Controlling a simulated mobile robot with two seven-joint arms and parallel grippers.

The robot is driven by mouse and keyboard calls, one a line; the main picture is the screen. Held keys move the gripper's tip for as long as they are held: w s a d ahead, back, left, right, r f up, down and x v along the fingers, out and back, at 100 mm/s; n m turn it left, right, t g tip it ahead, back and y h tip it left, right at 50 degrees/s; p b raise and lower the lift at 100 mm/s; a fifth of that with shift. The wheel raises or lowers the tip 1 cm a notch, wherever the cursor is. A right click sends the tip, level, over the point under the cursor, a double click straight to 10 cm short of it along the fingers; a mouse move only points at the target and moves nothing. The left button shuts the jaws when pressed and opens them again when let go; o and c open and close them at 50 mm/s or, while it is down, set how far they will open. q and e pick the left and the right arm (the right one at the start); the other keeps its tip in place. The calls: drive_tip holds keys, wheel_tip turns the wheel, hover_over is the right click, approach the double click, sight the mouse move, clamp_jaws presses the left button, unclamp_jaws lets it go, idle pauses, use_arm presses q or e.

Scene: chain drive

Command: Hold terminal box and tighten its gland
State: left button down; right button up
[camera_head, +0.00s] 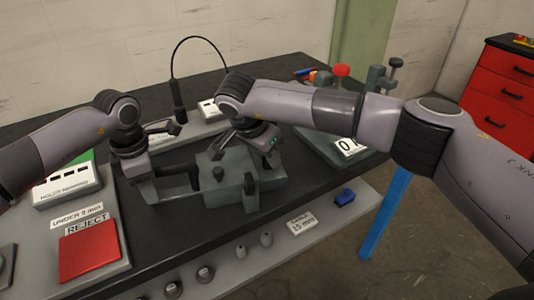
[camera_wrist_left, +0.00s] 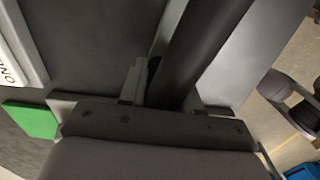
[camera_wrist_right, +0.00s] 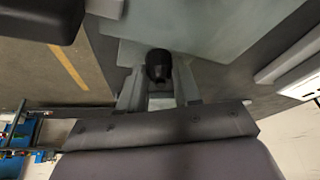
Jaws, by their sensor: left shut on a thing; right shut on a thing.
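The grey-green terminal box (camera_head: 215,187) sits near the front of the dark bench, with upright posts around it. My left gripper (camera_head: 158,182) is at its left side, shut on a dark bar (camera_head: 181,172) that reaches to the box. The bar (camera_wrist_left: 205,45) runs up between the jaws in the left wrist view. My right gripper (camera_head: 246,152) is over the back of the box. In the right wrist view its jaws are shut on a dark round piece, which looks like the gland (camera_wrist_right: 158,66). In the head view my right wrist hides that piece.
A red reject pad (camera_head: 90,251) and a green-topped tray (camera_head: 68,185) are at the left. A black curved cable (camera_head: 196,38) rises behind. A red knob (camera_head: 341,70) stands at the back right. Several small grey parts and a blue block (camera_head: 345,197) lie along the front ledge.

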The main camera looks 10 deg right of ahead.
drive_tip(key=m+g, duration=0.1)
drive_tip(key=m, duration=0.2)
drive_tip(key=shift+w+a+m+h, duration=0.1)
drive_tip(key=shift+m+h, duration=0.2)
drive_tip(key=shift+m, duration=0.1)
drive_tip(key=shift+w+m+g, duration=0.1)
drive_tip(key=shift+m+g, duration=0.9)
drive_tip(key=shift+m, duration=1.2)
drive_tip(key=o, duration=0.8)
wheel_tip(320, 180, up, 10)
drive_tip(key=shift+r, duration=0.1)
